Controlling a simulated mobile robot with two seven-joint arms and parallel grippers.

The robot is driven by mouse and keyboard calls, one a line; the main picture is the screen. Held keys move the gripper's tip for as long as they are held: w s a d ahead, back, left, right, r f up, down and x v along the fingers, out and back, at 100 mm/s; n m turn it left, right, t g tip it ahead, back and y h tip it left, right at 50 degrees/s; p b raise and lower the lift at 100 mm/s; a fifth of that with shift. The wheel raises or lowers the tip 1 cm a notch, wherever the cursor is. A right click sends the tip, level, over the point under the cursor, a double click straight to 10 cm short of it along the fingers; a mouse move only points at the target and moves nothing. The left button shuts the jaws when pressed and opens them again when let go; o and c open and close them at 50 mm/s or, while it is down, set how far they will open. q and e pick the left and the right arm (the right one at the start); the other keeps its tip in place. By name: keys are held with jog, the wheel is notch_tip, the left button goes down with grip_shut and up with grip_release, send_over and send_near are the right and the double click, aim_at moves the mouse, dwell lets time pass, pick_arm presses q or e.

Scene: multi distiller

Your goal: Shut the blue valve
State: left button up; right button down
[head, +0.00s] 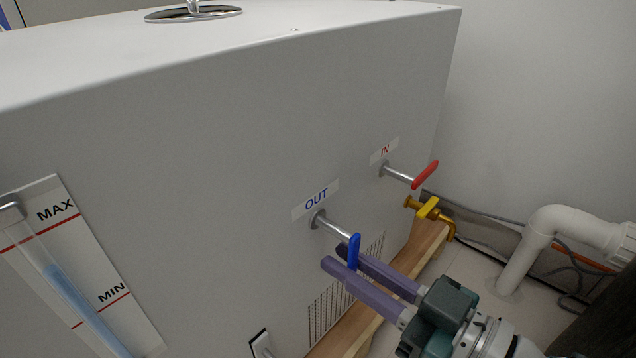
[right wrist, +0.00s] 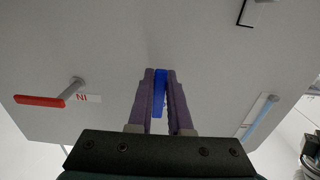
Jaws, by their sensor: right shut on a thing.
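The blue valve handle (head: 354,251) sits at the end of a short metal pipe (head: 334,228) under the OUT label on the grey cabinet. The handle points down, across the line of the pipe. My right gripper (head: 335,257), with two long purple fingers, comes in from the lower right and is shut on the handle. My left gripper is not in view.
A red valve handle (head: 425,175) on the IN pipe and a yellow tap (head: 430,210) are to the right. A white drain pipe (head: 545,235) stands by the wall. A level gauge (head: 85,265) is at left. A wooden support (head: 345,335) runs below the cabinet.

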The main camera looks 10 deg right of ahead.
dwell(0.5)
jog(key=c, duration=0.8)
grip_release()
jog(key=shift+c, duration=0.2)
jog(key=shift+s, duration=0.1)
jog(key=shift+s+d+p, duration=0.2)
jog(key=shift+s+p, duration=0.05)
jog(key=shift+p, duration=0.05)
jog(key=p+v, duration=0.2)
jog(key=v, duration=0.7)
